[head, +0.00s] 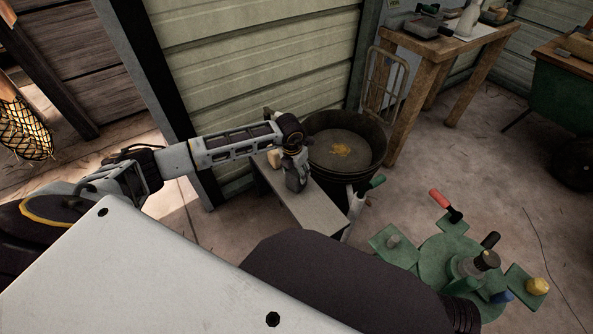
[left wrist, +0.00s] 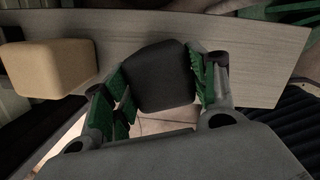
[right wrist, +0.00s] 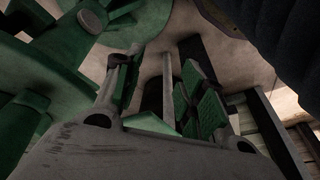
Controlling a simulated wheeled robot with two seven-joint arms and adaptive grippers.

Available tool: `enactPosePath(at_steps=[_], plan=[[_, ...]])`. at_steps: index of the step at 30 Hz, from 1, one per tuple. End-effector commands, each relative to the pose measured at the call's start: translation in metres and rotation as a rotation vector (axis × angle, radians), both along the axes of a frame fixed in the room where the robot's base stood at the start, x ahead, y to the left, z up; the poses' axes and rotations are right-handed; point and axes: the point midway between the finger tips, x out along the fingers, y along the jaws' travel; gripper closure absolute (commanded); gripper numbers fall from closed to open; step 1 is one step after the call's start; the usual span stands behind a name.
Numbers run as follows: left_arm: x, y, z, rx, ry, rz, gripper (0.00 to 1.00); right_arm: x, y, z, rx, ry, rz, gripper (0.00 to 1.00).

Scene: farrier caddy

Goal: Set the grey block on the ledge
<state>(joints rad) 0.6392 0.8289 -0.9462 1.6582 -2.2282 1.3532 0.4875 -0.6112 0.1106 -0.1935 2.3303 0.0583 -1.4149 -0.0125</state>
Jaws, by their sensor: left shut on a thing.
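The ledge is a flat grey board (head: 318,212) in front of the metal wall; its pale surface also fills the upper part of the left wrist view (left wrist: 258,55). My left gripper (head: 296,180) is over the board, pointing down. In the left wrist view its green-padded fingers are shut on the dark grey block (left wrist: 160,76). The block overlaps the board's near edge in that view; I cannot tell whether it touches the board. In the right wrist view my right gripper (right wrist: 163,92) has its fingers apart, with nothing clearly held between them.
A tan block (head: 274,158) sits on the board, left of the left gripper; it also shows in the left wrist view (left wrist: 48,68). A dark round tub (head: 360,165) stands close behind. A green stand with handles (head: 435,258) is at the lower right. A wooden table (head: 440,48) stands farther back.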

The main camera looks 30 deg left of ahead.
Motion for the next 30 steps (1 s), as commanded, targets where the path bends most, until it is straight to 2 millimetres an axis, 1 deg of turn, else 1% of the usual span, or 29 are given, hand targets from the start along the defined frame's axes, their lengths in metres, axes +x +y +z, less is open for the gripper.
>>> enactPosePath(at_steps=[11, 12, 18, 30], plan=[[0.0007, -0.0002, -0.0026, 0.000, -0.002, 0.000, 1.00, -0.0001, 0.0000, -0.0023, 0.000, 0.000, 0.000, 0.60], [0.0007, -0.0002, -0.0027, 0.000, -0.002, 0.000, 0.41, -0.0001, 0.0001, -0.0024, 0.000, 0.000, 0.000, 0.60], [0.0004, -0.0002, -0.0028, 0.000, -0.001, 0.000, 0.17, -0.0001, 0.0000, -0.0021, 0.000, 0.000, 0.000, 0.60], [-0.0005, 0.0001, -0.0040, 0.000, 0.002, 0.000, 0.17, -0.0001, 0.0001, -0.0022, 0.000, 0.000, 0.000, 0.60]])
